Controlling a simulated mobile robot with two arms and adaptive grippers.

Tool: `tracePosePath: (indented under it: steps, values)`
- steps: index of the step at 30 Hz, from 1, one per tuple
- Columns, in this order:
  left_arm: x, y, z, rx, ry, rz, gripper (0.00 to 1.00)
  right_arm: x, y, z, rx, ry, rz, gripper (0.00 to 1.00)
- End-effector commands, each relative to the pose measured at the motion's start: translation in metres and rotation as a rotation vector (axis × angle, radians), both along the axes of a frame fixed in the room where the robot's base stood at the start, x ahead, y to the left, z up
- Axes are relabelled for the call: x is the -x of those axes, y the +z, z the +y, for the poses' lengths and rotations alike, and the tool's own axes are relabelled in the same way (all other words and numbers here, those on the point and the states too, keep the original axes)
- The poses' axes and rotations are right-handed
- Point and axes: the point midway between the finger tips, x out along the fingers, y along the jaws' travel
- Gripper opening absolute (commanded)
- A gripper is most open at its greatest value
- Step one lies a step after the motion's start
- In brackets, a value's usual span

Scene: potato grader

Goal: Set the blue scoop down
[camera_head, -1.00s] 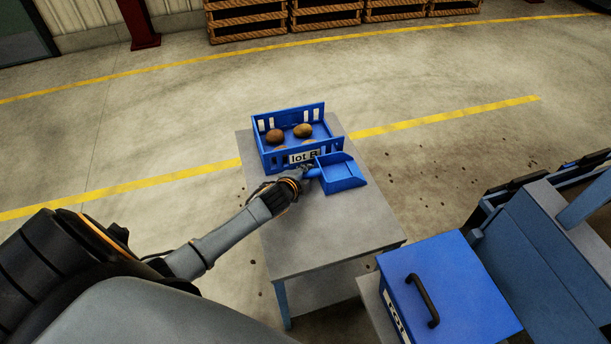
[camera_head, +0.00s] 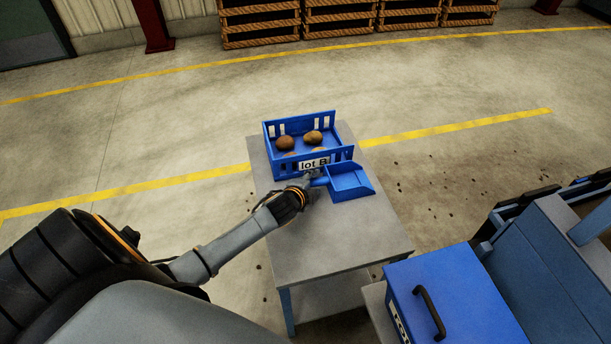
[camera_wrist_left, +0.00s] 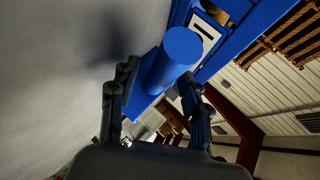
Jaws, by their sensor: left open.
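The blue scoop (camera_head: 348,181) is at the table's middle in the head view, just in front of the lot B crate, and looks to rest on the grey table (camera_head: 330,240). My left gripper (camera_head: 312,184) is at the scoop's handle. In the left wrist view the blue handle (camera_wrist_left: 172,62) lies between the two spread fingers of the open gripper (camera_wrist_left: 155,100). Whether a finger touches the handle I cannot tell. My right gripper is not in view.
The blue crate marked lot B (camera_head: 342,160) holds several potatoes (camera_head: 285,143) on the table's far part. A blue lidded box (camera_head: 455,285) with a black handle stands at the lower right. The table's near part is clear.

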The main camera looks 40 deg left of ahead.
Motion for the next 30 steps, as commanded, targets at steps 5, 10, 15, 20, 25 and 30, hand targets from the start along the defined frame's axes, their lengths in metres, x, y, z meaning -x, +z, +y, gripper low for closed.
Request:
tracePosePath:
  steps: [5, 10, 15, 20, 25, 30]
  values:
    - [0.028, 0.017, -0.004, -0.001, -0.003, 0.001, 0.47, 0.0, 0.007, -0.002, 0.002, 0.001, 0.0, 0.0]
    - [0.058, 0.034, -0.009, 0.0, -0.002, 0.001, 0.47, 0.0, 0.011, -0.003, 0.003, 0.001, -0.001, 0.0]
    - [0.08, 0.048, -0.012, -0.001, -0.001, 0.0, 0.47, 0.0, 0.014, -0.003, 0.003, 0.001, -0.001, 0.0]
    - [0.091, 0.055, -0.013, -0.001, 0.0, -0.001, 0.47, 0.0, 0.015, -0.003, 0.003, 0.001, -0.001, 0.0]
    - [0.094, 0.057, -0.014, -0.001, -0.001, -0.002, 0.47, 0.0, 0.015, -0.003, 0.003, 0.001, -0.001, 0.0]
    - [0.093, 0.057, -0.014, -0.001, 0.0, -0.002, 0.47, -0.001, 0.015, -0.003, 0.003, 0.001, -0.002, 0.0]
